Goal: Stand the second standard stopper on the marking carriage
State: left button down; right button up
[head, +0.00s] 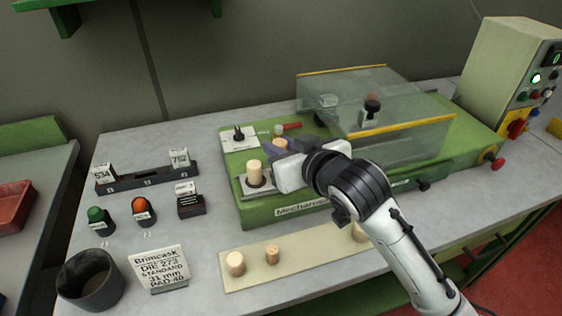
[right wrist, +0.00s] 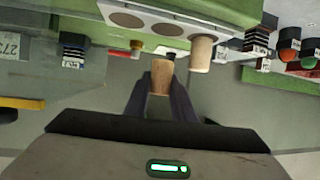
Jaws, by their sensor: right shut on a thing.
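My right gripper (head: 276,150) is shut on a light-brown cork stopper (right wrist: 161,77), whose top (head: 280,144) shows between the fingers in the head view. It holds the stopper at the green marking machine, behind and right of a standing stopper (head: 254,173). That paler stopper stands upright on the left end of the marking carriage (head: 243,190). In the right wrist view the carriage (right wrist: 107,9) is a pale strip with brown round seats, and the standing stopper (right wrist: 201,53) is beside the held one, apart from it. My left gripper is not in view.
A cream strip (head: 300,262) at the bench front bears two stoppers at its left and one partly hidden by my arm. A clear guard (head: 400,125) covers the machine's right part. Left are a dark cup (head: 90,280), a sign (head: 160,268) and small labelled blocks.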

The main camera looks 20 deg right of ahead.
jog(key=shift+f, duration=1.95)
jog(key=shift+f, duration=0.1)
jog(key=o, duration=1)
